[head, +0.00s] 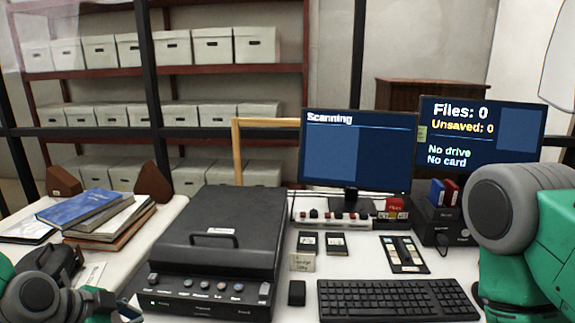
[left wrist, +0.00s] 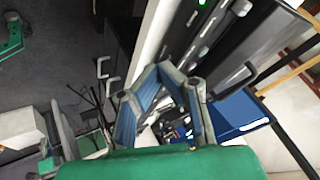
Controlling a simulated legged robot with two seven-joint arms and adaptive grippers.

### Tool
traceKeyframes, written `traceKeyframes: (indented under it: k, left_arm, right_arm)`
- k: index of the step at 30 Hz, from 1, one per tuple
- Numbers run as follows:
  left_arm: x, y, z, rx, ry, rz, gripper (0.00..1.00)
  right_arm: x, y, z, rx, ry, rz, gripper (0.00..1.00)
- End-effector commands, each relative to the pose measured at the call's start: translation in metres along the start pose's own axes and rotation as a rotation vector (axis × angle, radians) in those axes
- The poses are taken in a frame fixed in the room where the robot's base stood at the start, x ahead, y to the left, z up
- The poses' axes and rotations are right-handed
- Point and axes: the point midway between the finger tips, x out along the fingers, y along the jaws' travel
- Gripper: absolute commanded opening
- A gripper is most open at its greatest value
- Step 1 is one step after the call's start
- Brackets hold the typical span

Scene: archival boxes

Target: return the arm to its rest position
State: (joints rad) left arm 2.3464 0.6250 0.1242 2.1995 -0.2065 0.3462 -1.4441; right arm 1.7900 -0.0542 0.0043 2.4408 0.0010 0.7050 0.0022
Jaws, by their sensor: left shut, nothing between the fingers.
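My left arm comes into the head view at the bottom left corner, as a round grey joint with green parts. My left gripper (head: 122,306) is low there, beside the front left corner of the black scanner (head: 226,240), partly cut off by the frame edge. In the left wrist view my left gripper (left wrist: 167,72) shows its blue-grey fingers drawn together at the tips, shut and empty. The scanner's dark body also shows in that view (left wrist: 232,75). My right arm's grey and green links stand at the right of the head view; its gripper is out of view.
Books (head: 88,212) are stacked on the left table. A keyboard (head: 395,299) and two monitors (head: 355,150) stand on the desk right of the scanner. One monitor reads "Scanning". Shelves of white boxes (head: 212,45) are behind.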

Motion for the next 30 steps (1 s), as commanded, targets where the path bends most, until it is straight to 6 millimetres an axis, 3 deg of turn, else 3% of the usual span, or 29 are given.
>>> traceKeyframes:
  k: [5, 11, 16, 18, 21, 25, 30]
  left_arm:
    - [0.012, 0.041, 0.021, -0.141, -0.073, 0.056, 0.00]
    - [0.024, 0.104, 0.049, -0.360, -0.204, 0.115, 0.00]
    - [0.024, 0.186, 0.086, -0.622, -0.397, 0.143, 0.00]
    - [0.017, 0.223, 0.104, -0.742, -0.491, 0.132, 0.00]
    - [0.005, 0.263, 0.123, -0.883, -0.595, 0.098, 0.00]
    - [-0.007, 0.292, 0.140, -0.997, -0.674, 0.056, 0.00]
    - [-0.013, 0.301, 0.147, -1.048, -0.702, 0.035, 0.00]
  right_arm:
    - [0.000, 0.000, 0.000, 0.000, 0.000, 0.000, 0.00]
    - [0.000, 0.000, 0.000, -0.001, -0.001, -0.001, 0.00]
    - [0.000, 0.000, 0.000, -0.001, -0.001, -0.001, 0.00]
    - [0.000, 0.000, 0.000, -0.001, -0.001, -0.001, 0.00]
    - [0.000, 0.000, 0.000, 0.000, -0.001, 0.000, 0.00]
    - [0.000, 0.000, 0.000, 0.000, -0.001, 0.000, 0.00]
    - [0.000, 0.000, 0.000, 0.000, -0.001, 0.000, 0.00]
